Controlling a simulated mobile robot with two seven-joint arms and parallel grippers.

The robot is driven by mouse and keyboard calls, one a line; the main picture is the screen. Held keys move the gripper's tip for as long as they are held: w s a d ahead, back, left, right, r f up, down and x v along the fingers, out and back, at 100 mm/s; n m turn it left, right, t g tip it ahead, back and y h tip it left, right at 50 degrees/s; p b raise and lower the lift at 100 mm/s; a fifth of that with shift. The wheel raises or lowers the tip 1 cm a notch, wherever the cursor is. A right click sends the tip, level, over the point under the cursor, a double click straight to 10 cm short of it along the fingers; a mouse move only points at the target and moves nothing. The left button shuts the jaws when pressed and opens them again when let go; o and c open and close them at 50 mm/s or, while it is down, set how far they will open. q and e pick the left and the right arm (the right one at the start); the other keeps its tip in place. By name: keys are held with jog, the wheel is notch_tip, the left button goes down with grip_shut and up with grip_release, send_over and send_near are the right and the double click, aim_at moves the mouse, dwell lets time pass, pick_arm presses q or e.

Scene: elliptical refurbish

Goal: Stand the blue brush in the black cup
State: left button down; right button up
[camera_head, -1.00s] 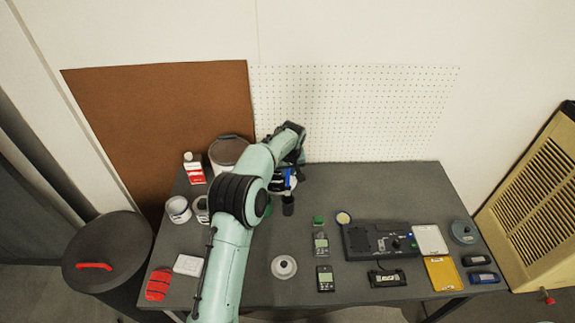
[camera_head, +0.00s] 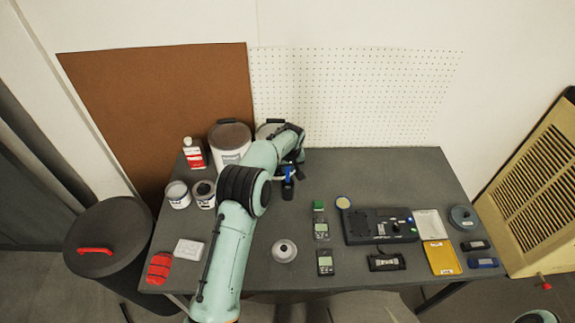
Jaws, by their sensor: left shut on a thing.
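The blue brush (camera_head: 288,173) is upright in my left gripper (camera_head: 289,166), which is shut on it. The black cup (camera_head: 288,192) stands on the table directly under the brush. The brush's lower end meets the cup's mouth in the picture; I cannot tell how far it is inside. The arm and gripper partly hide the brush's upper part. My right gripper is not in view.
Large cans (camera_head: 230,141) stand behind my left arm, with a red-and-white bottle (camera_head: 194,153) and small cans (camera_head: 178,194) to the left. Meters (camera_head: 321,229) and a black device (camera_head: 378,226) are to the right.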

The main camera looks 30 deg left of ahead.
pick_arm(q)
jog(key=c, duration=1)
grip_release()
jog(key=v, duration=1.3)
jog(key=shift+s+d+r, duration=0.1)
jog(key=shift+d+r, duration=0.05)
jog(key=shift+r, duration=0.05)
